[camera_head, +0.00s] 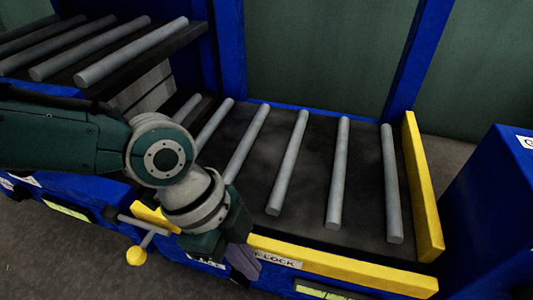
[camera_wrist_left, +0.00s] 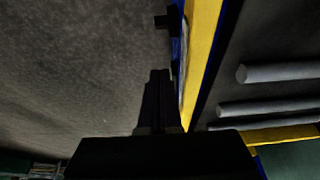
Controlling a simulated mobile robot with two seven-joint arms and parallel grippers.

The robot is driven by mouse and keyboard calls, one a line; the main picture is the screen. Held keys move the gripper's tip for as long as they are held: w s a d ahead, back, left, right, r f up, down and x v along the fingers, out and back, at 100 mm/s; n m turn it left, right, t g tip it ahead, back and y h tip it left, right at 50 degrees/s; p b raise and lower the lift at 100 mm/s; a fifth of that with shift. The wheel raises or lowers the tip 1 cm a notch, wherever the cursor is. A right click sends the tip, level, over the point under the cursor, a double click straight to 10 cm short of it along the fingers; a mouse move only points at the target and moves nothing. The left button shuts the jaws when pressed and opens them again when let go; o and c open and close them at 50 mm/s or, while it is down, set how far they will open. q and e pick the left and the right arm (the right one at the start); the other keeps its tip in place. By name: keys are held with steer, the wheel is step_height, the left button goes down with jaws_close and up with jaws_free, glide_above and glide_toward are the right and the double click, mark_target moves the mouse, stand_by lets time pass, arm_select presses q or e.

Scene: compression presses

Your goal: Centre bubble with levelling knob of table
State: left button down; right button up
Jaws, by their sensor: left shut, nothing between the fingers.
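The roller table (camera_head: 343,262) has a dark bed, grey rollers and a yellow front rail. A yellow-green strip (camera_head: 320,292) shows on its blue front at the bottom edge; I cannot make out a bubble in it. My left gripper (camera_head: 243,262) is shut and empty, pointing down at the front rail beside a label ending in "LOCK". In the left wrist view, the closed fingers (camera_wrist_left: 160,76) are beside the yellow rail (camera_wrist_left: 200,50). A dark part (camera_wrist_left: 166,20) juts from the table's front ahead of them; I cannot tell whether it is the levelling knob.
A lever with a yellow ball (camera_head: 136,256) sticks out left of my gripper. Another yellow-green strip (camera_head: 70,209) is on the front further left. A raised roller section (camera_head: 110,50) stands at the upper left, a blue cabinet (camera_head: 490,210) at the right. Floor in front is clear.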

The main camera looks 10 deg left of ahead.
mark_target(237, 281)
arm_select(q)
steer(key=f+b, duration=0.1)
steer(key=f, duration=0.1)
steer(key=a+f+b, duration=0.1)
steer(key=f+b, duration=0.1)
steer(key=shift+a+f, duration=0.2)
steer(key=shift+f, duration=0.15)
steer(key=shift+a+f+b, duration=0.1)
steer(key=shift+a+b, duration=0.3)
steer(key=shift+a, duration=0.15)
arm_select(e)
step_height(237, 281, down, 5)
steer(key=shift+a+f, duration=0.1)
arm_select(q)
steer(key=shift+d, duration=0.15)
